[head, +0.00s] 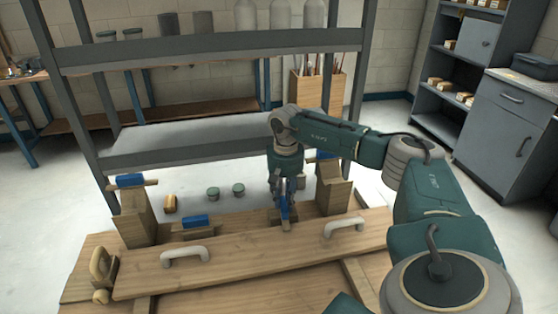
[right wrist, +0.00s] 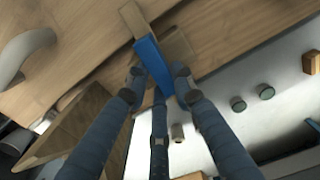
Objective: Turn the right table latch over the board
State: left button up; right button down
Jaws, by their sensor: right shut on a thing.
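The wooden board (head: 235,262) with two pale handles lies across the table. The right table latch, a wooden bar with a blue sleeve, shows in the right wrist view (right wrist: 150,56) between the fingers of my right gripper (right wrist: 158,80). In the head view my right gripper (head: 285,200) points down and is shut on this latch (head: 285,213). The latch bar points across the board's far edge, its bare wooden tip appearing over the board. Its pivot is partly hidden. The left table latch (head: 195,221) lies roughly along the far edge. My left gripper is out of view.
Wooden blocks with blue-topped bars stand at the left (head: 135,215) and right (head: 333,190) of the far edge. Two small green cylinders (head: 226,191) lie beyond the table. A metal shelf rack (head: 200,152) stands behind. A wooden handled tool (head: 102,270) sits at left.

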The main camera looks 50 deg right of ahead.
aim_at(285, 201)
jog(key=shift+w+d+r, duration=0.1)
jog(key=shift+r, duration=0.05)
jog(key=c, duration=1.4)
grip_release()
jog(key=shift+c, duration=0.2)
notch_tip(285, 201, up, 12)
